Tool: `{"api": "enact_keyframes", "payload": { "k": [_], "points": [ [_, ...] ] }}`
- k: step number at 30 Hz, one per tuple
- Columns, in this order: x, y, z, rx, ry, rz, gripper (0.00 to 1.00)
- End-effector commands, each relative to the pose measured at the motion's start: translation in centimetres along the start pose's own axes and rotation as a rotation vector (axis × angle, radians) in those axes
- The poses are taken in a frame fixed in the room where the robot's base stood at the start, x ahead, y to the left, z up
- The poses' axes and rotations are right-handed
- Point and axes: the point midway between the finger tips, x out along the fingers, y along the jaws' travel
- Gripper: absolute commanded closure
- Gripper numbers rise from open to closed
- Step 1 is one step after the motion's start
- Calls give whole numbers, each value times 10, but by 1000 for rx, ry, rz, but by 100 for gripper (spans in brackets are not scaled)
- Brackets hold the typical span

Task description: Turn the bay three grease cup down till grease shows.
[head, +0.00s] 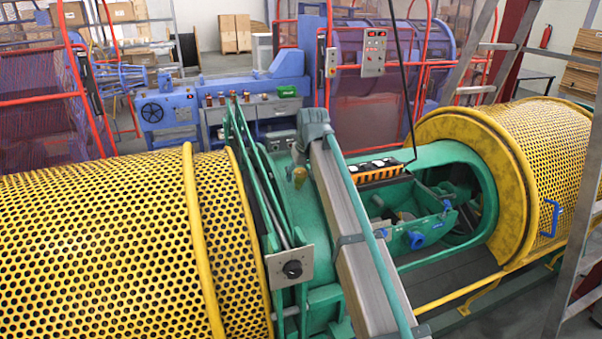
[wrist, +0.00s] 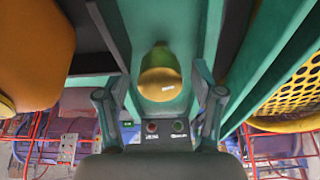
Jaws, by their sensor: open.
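My gripper (wrist: 160,98) is open, with one finger on each side of the cup and a visible gap at both sides. The cup looks close ahead of the fingers, but I cannot tell the exact depth. No grease can be made out. No bay number is readable.
A yellow perforated guard (head: 100,240) is on the left, another (head: 545,140) on the right. In the wrist view, a large orange shape (wrist: 35,50) fills the upper left.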

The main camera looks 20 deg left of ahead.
Motion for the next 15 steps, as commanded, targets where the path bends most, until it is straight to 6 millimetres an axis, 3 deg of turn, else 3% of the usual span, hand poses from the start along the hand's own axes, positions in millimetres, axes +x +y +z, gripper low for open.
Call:
{"api": "enact_keyframes", "payload": {
  "k": [6,15],
  "points": [
    [0,0,0,0,0,0,34],
    [0,0,0,0,0,0,84]
  ]
}}
